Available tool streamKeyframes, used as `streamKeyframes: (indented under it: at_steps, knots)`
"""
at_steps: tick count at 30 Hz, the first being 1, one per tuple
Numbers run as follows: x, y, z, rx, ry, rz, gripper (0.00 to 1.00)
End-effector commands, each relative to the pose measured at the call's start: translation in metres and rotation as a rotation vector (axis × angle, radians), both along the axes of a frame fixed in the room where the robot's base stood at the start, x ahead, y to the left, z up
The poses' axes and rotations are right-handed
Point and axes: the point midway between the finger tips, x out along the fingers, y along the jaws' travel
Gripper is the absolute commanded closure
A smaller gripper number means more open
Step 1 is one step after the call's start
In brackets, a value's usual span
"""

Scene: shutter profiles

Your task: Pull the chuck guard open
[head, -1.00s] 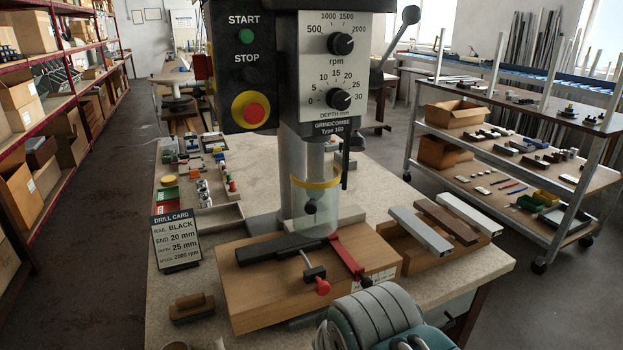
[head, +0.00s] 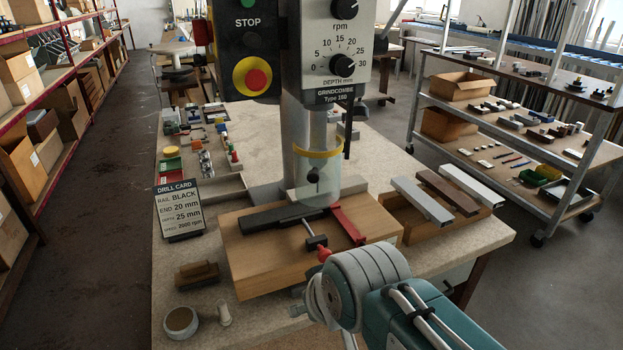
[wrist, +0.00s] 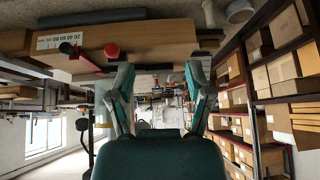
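The chuck guard (head: 318,182) is a clear cylinder with a yellow ring (head: 318,152) at its top, around the chuck below the drill head. It is in place in front of the chuck and looks closed. My arm comes in from the lower right in the head view, ending in front of the wooden drilling block (head: 265,270); its fingers are hidden there. In the wrist view my gripper (wrist: 160,72) has its two fingers wide apart with nothing between them. I cannot make out the guard clearly in the wrist view.
A black rail (head: 275,218), a red clamp bar (head: 347,225) and a dark handle (head: 315,242) are on the block. Loose profiles (head: 450,190) lie to the right. The drill card (head: 179,209) stands left. A cup (head: 180,322) is near the front left edge.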

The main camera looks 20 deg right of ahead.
Motion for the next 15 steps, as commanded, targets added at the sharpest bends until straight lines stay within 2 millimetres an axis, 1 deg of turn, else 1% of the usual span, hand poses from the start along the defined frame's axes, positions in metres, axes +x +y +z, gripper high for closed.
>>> streamKeyframes:
  at_steps: [1, 3, 7, 9, 11, 12, 15]
  knots:
    - [0.016, 0.007, 0.001, 0.02, -0.043, 0.018, 0.24]
    - [0.042, 0.016, 0.006, 0.05, -0.129, 0.037, 0.24]
    - [0.088, 0.028, 0.016, 0.087, -0.293, 0.04, 0.24]
    - [0.11, 0.031, 0.022, 0.096, -0.378, 0.025, 0.24]
    - [0.128, 0.031, 0.026, 0.094, -0.448, 0.003, 0.24]
    - [0.139, 0.03, 0.029, 0.089, -0.494, -0.017, 0.24]
    - [0.165, 0.023, 0.033, 0.061, -0.598, -0.077, 0.24]
